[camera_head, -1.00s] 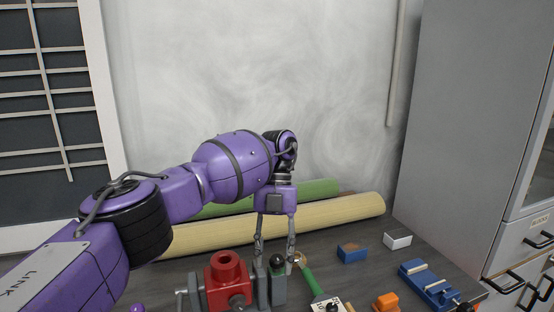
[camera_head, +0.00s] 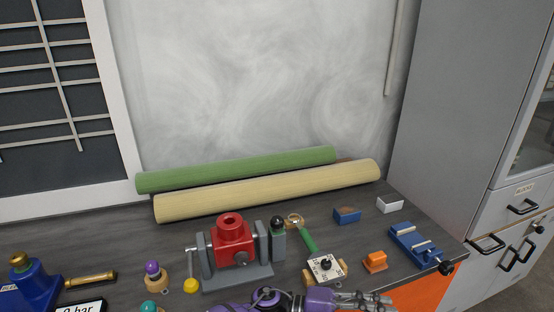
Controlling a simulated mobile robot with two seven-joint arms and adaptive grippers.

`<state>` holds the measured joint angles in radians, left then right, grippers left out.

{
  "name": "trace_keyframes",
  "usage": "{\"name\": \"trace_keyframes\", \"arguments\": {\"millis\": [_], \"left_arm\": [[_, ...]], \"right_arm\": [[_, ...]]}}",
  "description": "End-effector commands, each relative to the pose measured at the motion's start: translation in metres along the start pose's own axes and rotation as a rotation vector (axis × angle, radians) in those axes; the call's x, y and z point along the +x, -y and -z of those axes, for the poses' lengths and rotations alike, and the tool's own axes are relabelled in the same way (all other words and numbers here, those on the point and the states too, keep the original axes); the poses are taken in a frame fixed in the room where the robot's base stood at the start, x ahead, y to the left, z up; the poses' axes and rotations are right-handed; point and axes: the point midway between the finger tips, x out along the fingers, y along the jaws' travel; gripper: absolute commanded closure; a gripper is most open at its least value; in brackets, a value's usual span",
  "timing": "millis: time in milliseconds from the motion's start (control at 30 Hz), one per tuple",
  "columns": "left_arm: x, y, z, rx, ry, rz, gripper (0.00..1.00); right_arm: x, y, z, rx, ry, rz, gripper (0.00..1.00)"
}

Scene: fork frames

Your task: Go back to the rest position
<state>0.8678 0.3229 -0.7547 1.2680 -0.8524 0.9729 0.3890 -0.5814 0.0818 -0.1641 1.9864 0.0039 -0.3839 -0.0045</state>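My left gripper (camera_head: 372,301) shows at the bottom edge of the head view, with its purple wrist (camera_head: 265,302) to its left. Its grey fingers point right, in front of the white dial block. They are partly cut off, and whether they are open or shut is unclear. I see no object held in them. My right gripper is not in view.
The grey table holds a red vise (camera_head: 232,245), a white dial block (camera_head: 327,267), a green-handled tool (camera_head: 305,238), an orange block (camera_head: 375,262) and a blue fixture (camera_head: 415,245). Yellow (camera_head: 270,192) and green (camera_head: 235,170) rolls lie behind. A grey cabinet (camera_head: 450,110) stands right.

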Motion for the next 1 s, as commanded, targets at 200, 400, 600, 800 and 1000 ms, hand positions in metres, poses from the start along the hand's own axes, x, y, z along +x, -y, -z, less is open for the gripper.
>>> {"name": "trace_keyframes", "arguments": {"millis": [200, 400, 600, 800, 1000], "left_arm": [[-0.048, 0.007, -0.005, -0.218, 0.264, 0.476, 0.61], [-0.142, -0.032, -0.015, -0.472, 0.587, 0.818, 0.61], [-0.248, -0.124, 0.008, -0.772, 0.94, 1.064, 0.61], [-0.326, -0.233, 0.073, -1.073, 1.245, 1.2, 0.61], [-0.359, -0.303, 0.136, -1.28, 1.422, 1.247, 0.61]], "right_arm": [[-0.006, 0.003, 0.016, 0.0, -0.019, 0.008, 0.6], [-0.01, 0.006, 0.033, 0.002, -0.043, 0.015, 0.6], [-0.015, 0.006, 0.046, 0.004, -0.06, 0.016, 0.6], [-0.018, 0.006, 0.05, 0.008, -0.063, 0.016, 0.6], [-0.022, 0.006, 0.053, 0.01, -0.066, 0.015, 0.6]]}}
